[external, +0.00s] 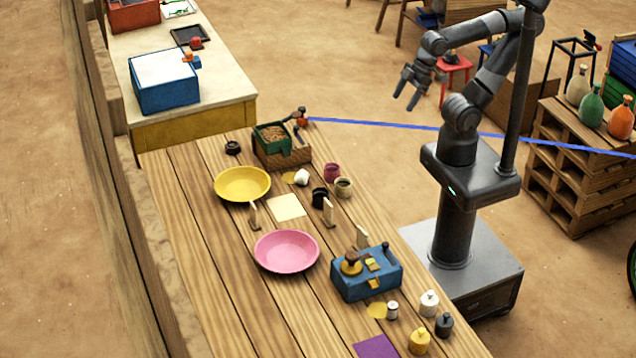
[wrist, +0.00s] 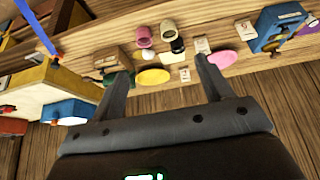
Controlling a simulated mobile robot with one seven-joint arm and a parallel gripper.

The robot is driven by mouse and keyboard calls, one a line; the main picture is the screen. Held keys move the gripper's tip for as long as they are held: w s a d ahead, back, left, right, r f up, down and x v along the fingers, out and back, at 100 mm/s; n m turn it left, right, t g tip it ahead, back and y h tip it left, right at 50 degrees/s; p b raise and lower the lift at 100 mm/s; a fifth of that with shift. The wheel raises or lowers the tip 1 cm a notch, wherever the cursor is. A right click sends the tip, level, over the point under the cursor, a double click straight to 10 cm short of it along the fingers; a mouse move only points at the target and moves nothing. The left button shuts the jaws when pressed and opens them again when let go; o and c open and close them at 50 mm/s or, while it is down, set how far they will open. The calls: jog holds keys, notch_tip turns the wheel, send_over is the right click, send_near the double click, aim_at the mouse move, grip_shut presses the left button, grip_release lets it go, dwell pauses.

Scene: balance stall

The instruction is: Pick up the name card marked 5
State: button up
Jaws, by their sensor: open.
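Three small upright name cards stand in wooden holders on the plank table. In the external view one card (external: 254,210) is by the yellow plate, one (external: 328,211) is near the middle, and one (external: 362,236) is behind the blue box. The wrist view shows three cards (wrist: 243,28), (wrist: 202,45) and (wrist: 184,74) with dark marks, too small for me to tell which is the 5. My gripper (external: 405,98) is open and empty, raised beyond the table's far right side, well away from the cards. Its fingers also show in the wrist view (wrist: 161,72).
A yellow plate (external: 242,197), a pink plate (external: 287,265), a blue box (external: 340,289), a green bin on a wooden crate (external: 283,158) and several small cups and bottles crowd the table. A blue line (external: 400,125) crosses behind my arm. Open floor lies between my gripper and the table.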

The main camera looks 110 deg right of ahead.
jog(key=n+g, duration=0.1)
jog(key=g, duration=0.5)
send_over(361, 229)
notch_tip(361, 229, down, 17)
jog(key=shift+d, duration=0.15)
jog(key=f, duration=0.5)
jog(key=shift+a+f, duration=0.2)
jog(key=shift+f, duration=0.05)
jog(key=shift+s+a+f, duration=0.1)
jog(key=shift+a+f, duration=0.05)
jog(key=shift+f, duration=1.3)
jog(key=shift+a+f, duration=0.1)
jog(key=shift+f, duration=1.3)
jog(key=shift+c, duration=0.4)
